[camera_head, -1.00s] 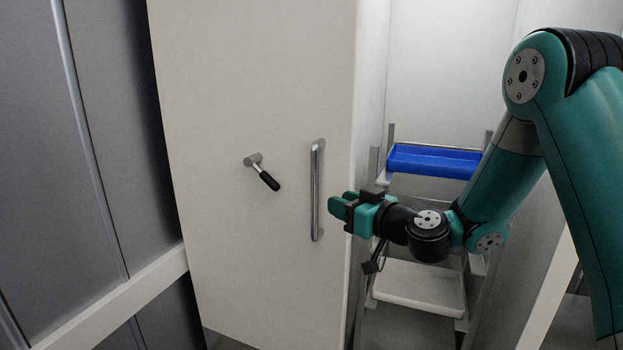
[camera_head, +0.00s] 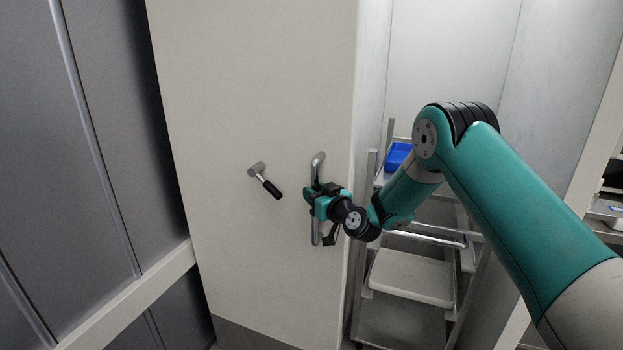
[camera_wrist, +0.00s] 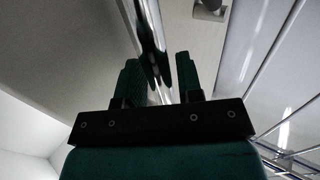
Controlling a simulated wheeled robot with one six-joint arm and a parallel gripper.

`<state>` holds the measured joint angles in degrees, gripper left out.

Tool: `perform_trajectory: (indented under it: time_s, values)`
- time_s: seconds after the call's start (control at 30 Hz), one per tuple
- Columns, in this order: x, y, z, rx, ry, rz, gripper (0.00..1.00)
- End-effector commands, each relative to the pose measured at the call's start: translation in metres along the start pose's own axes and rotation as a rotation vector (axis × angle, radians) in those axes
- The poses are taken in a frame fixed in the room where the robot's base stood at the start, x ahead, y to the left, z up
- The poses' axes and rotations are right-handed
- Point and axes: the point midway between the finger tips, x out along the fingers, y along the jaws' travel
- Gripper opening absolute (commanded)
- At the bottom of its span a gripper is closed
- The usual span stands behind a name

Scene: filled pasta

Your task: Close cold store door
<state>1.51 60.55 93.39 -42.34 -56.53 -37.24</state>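The cold store door (camera_head: 250,110) is a tall white panel standing open, with the room's inside showing to its right. On its face are an upright metal bar handle (camera_head: 318,165) and, to the left, a lever with a black grip (camera_head: 265,181). My gripper (camera_head: 312,203) is at the middle of the bar and hides part of it. In the wrist view my gripper (camera_wrist: 160,75) has its two fingers apart, and the bar handle (camera_wrist: 151,30) runs through the gap between them. I cannot tell whether a finger touches the bar.
Inside the store, right of the door, stands a metal rack (camera_head: 370,190) with a blue tray (camera_head: 398,156) and a pale shelf (camera_head: 412,276). Grey wall panels (camera_head: 70,130) and a pale rail (camera_head: 130,295) lie left of the door.

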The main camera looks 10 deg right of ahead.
Motion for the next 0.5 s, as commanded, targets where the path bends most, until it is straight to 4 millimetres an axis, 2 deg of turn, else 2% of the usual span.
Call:
perform_trajectory:
  time_s: [0.2,0.5]
  values:
    - [0.019,0.000,0.000,0.000,-0.001,0.000,0.34]
    - [0.021,0.000,0.001,0.001,-0.001,0.001,0.34]
